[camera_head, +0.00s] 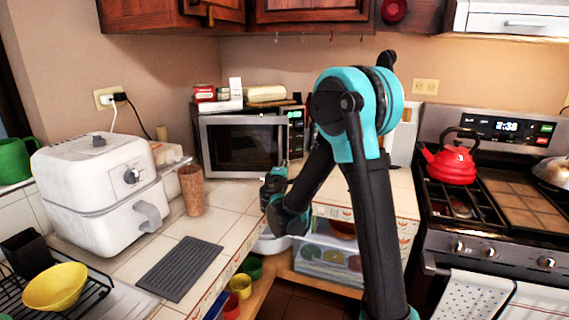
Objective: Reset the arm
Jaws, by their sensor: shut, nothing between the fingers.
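My arm, with dark links and teal joints, rises from the bottom right and bends at a large teal elbow (345,100). From there it slopes down and left. Its far end, with my gripper (273,183), is small and dark with teal parts, in front of the microwave's lower right corner. My gripper is shut and holds nothing. Its fingers are too small and too overlapped by the wrist to make out clearly.
A white air fryer (98,190), a brown cup (192,190) and a dark mat (180,268) are on the left counter. A microwave (240,148) stands in the corner. A red kettle (450,160) sits on the stove at right. Below my gripper is a shelf with a clear bin (325,262).

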